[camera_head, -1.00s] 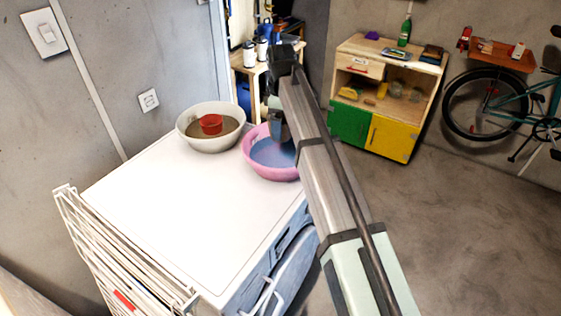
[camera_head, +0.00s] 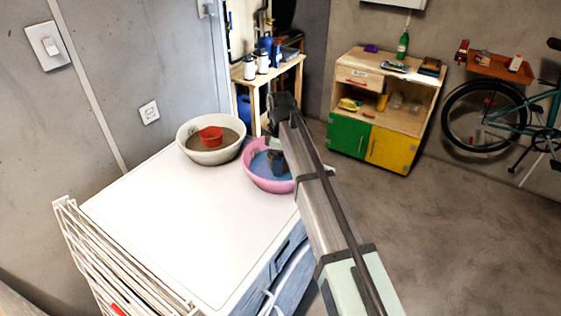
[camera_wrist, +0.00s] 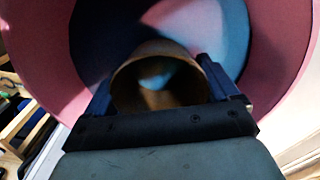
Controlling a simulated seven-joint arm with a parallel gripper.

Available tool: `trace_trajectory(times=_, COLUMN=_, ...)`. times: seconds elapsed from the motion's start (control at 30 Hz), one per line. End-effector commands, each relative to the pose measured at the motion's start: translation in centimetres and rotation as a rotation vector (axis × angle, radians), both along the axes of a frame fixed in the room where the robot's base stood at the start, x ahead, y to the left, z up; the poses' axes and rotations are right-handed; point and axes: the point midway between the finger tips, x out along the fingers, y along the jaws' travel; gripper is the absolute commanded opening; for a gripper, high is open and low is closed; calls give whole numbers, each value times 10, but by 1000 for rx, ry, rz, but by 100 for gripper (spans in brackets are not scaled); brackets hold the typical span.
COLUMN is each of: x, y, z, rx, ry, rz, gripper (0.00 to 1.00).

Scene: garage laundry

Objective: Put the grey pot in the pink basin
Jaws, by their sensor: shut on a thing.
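The pink basin (camera_head: 262,181) stands at the far right corner of the white machine top, with a blue inside. My gripper (camera_head: 276,152) is over the basin, pointing down into it. The grey pot (camera_head: 277,165) is held low within the basin's outline. In the wrist view the pot (camera_wrist: 160,62) is an open round vessel between my two fingers, brownish in this light, with the pink basin wall (camera_wrist: 42,55) around it. The gripper is shut on the pot. Whether the pot touches the basin's bottom I cannot tell.
A cream basin (camera_head: 208,157) with a red pot (camera_head: 211,137) in it stands left of the pink basin. The white machine top (camera_head: 180,220) is otherwise clear. A white drying rack (camera_head: 110,265) is at its left front edge. A wooden cabinet (camera_head: 375,118) stands farther back.

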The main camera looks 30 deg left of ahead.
Motion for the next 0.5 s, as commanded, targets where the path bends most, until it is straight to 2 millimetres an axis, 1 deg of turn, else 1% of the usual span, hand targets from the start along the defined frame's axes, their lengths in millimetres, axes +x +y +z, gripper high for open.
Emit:
trace_trajectory(times=0.07, x=0, y=0, z=-6, rx=0, ry=1, rz=0, gripper=59)
trace_trajectory(times=0.43, x=0, y=0, z=-9, rx=0, ry=1, rz=0, gripper=59)
trace_trajectory(times=0.47, x=0, y=0, z=-9, rx=0, ry=0, rz=0, gripper=89)
trace_trajectory(times=0.5, x=0, y=0, z=-8, rx=0, ry=0, rz=0, gripper=93)
